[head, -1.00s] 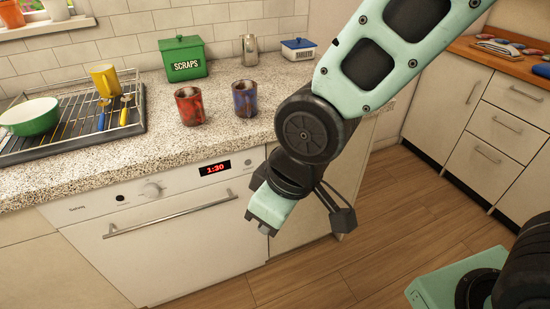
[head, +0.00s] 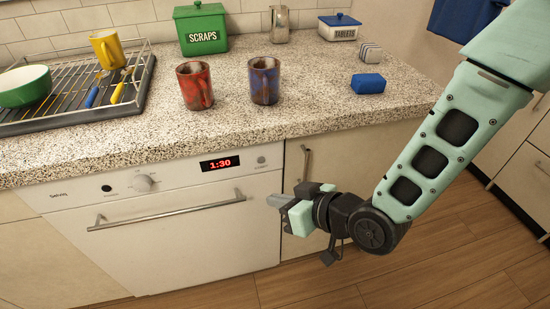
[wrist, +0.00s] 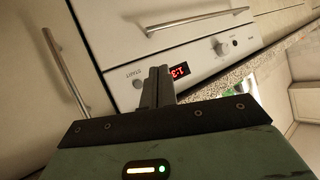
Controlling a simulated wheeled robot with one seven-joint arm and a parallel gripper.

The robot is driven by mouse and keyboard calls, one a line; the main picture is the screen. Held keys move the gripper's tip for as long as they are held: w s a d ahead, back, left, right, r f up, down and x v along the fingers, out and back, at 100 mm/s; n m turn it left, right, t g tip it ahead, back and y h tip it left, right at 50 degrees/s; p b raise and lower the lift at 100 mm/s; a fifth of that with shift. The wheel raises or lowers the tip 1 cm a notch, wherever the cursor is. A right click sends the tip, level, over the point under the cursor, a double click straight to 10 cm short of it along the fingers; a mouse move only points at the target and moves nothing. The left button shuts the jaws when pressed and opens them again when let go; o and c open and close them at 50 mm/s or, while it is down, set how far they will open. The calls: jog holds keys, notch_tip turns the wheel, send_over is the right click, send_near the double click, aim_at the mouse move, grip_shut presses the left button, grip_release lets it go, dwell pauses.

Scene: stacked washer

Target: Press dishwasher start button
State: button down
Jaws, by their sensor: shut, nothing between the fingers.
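The dishwasher (head: 180,230) has a white front with a control strip under the counter. Its red display (head: 220,163) reads 1:30. A round grey button (head: 262,160) sits right of the display; in the wrist view this start button (wrist: 138,84) has the word START beside it. My gripper (head: 272,200) is shut and empty, pointing left in front of the dishwasher's right side, lower than the button in the head view. In the wrist view the closed fingers (wrist: 158,84) lie between the button and the display. I cannot tell the gap to the panel.
The dishwasher's bar handle (head: 165,215) and dial (head: 145,183) stick out. A cabinet with a vertical handle (head: 304,163) is behind my arm. Red (head: 195,86) and blue (head: 264,80) mugs stand on the counter, beside a dish rack (head: 120,105). The floor in front is clear.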

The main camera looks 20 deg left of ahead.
aim_at(261, 160)
jog(key=shift+w+a+p, duration=0.15)
jog(key=shift+w+a, duration=0.65)
jog(key=shift+w, duration=0.45)
jog(key=shift+w+a+p, duration=0.1)
jog(key=shift+w+a, duration=0.65)
jog(key=shift+w, duration=0.5)
jog(key=shift+w+a+p, duration=0.15)
jog(key=shift+w+a, duration=0.65)
jog(key=shift+w, duration=0.45)
jog(key=shift+w+a, duration=0.2)
jog(key=shift+w, duration=0.15)
